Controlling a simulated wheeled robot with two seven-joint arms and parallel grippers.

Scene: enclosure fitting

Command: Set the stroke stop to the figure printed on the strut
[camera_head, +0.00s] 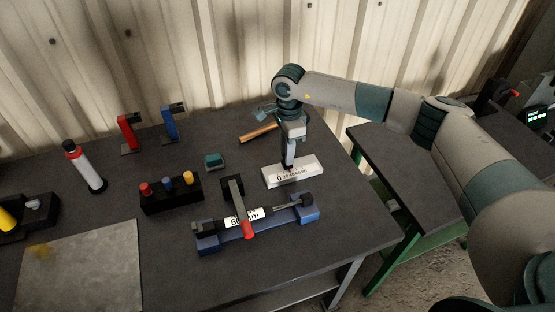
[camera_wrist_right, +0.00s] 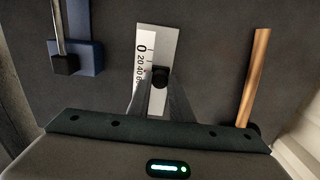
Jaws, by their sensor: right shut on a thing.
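The stroke stop is a pale block (camera_head: 308,172) with a printed scale, lying near the table's right side; it also shows in the wrist view (camera_wrist_right: 169,40), where 0, 20, 40 and 60 can be made out. My right gripper (camera_head: 288,166) is over it, shut on the black knob (camera_wrist_right: 160,77), which sits beside the scale around the 20 to 40 marks; the exact setting cannot be read. The strut (camera_head: 270,211) lies in a blue cradle (camera_head: 212,243). Its white label (camera_head: 236,220) is partly covered by a red-tipped lever, and seems to read 60 mm. My left gripper is out of view.
A wooden-handled tool (camera_head: 259,133) lies behind the block. A teal block (camera_head: 214,161) and a black holder (camera_head: 170,200) with coloured knobs stand to the left. The table's front right is clear.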

